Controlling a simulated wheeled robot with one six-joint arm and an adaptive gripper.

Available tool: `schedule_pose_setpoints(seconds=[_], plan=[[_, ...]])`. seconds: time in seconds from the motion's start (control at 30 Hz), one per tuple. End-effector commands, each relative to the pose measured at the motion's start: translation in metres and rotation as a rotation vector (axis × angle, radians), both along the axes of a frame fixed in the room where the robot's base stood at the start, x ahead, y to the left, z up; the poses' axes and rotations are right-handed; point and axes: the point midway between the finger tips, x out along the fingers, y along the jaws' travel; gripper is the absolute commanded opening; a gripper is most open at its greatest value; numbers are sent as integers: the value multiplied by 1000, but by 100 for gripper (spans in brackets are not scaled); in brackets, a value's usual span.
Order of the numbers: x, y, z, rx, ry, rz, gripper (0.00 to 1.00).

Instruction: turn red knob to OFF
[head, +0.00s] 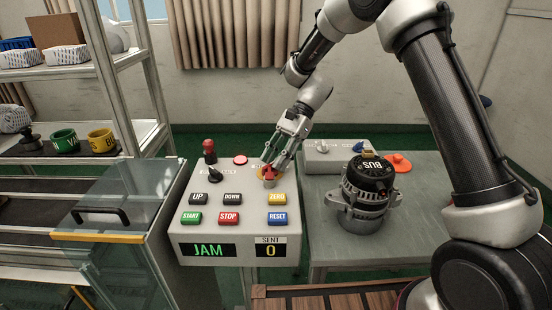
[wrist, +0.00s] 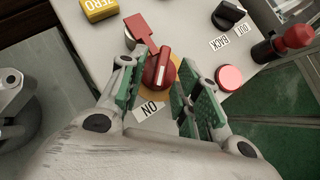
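The red knob (wrist: 158,70) sits on a yellow disc on the control panel. Its white mark is at the end near the ON label (wrist: 149,108). No OFF label is readable in the wrist view. In the head view the knob (head: 268,172) shows at the panel's upper right, partly hidden by my gripper (head: 277,158). In the wrist view my gripper (wrist: 160,80) has its green-padded fingers apart, one on each side of the knob. I cannot tell whether either finger touches it.
A red tab (wrist: 139,27) stands beside the knob. The yellow ZERO button (head: 277,199), a pink-red button (head: 240,160), a black selector (head: 215,175) and a red-topped lever (head: 209,147) are near. The panel display (head: 208,250) reads JAM. An alternator (head: 366,205) stands at right.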

Motion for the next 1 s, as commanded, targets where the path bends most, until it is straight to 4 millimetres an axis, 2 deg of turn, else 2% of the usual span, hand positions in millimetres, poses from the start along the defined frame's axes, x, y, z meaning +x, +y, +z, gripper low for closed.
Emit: schedule_pose_setpoints(seconds=[0.07,0.2,0.27,0.67,1.0], plan=[[0,0,0,0,0,0,33],[0,0,0,0,0,0,8],[0,0,0,0,0,0,0],[0,1,-1,0,3,31,0],[2,6,-2,-1,6,238,0]])
